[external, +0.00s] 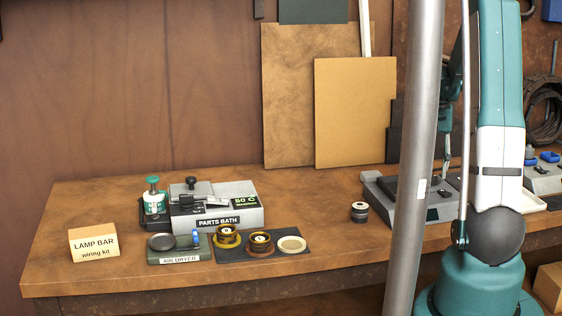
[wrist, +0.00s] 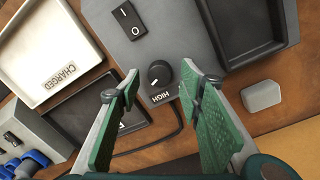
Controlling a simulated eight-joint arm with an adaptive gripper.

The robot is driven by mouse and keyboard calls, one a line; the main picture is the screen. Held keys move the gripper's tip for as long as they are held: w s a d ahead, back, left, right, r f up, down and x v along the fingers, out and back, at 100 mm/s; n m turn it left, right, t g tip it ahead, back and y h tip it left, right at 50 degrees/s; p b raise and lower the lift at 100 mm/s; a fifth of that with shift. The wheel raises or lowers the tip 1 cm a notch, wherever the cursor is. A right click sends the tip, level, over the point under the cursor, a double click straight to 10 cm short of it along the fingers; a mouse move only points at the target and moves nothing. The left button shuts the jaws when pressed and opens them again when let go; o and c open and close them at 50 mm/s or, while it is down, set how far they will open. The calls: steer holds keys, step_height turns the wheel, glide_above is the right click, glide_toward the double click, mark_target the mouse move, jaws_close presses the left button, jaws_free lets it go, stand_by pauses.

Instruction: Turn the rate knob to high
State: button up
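The rate knob (wrist: 159,74) is a small round black knob on a grey unit (wrist: 170,46) in the wrist view. The word HIGH is printed on the panel just below it. A small pale mark shows on the knob's lower-left side; its exact setting is hard to read. My gripper (wrist: 160,70) is open, with one green-padded finger on each side of the knob in the picture. Gaps show between knob and fingers, and nothing is held. In the external view the grey unit (external: 378,194) is partly behind the pole, and the knob cannot be made out.
A black rocker switch (wrist: 129,20) sits above the knob, and a dark tray (wrist: 245,30) to its right. A white CHARGED tray (wrist: 42,42) and a grey block (wrist: 261,96) are nearby. A metal pole (external: 414,150) crosses the external view. The parts bath (external: 240,217) stands far left.

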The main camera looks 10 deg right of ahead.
mark_target(423, 175)
step_height(423, 175, up, 11)
steer(key=shift+w+a, duration=0.15)
steer(key=shift+a, duration=0.15)
steer(key=shift+f, duration=0.15)
stand_by(0.5)
steer(key=s+a+r+n+t, duration=0.3)
steer(key=s+a+r, duration=0.55)
steer(key=a, duration=0.25)
steer(key=s+a+n+t, duration=0.3)
steer(key=s+a+t, duration=0.1)
steer(key=s+a, duration=0.6)
steer(key=shift+s+r+t+y, duration=0.3)
steer(key=shift+s+r, duration=0.05)
steer(key=shift+s, duration=1.3)
stand_by(0.6)
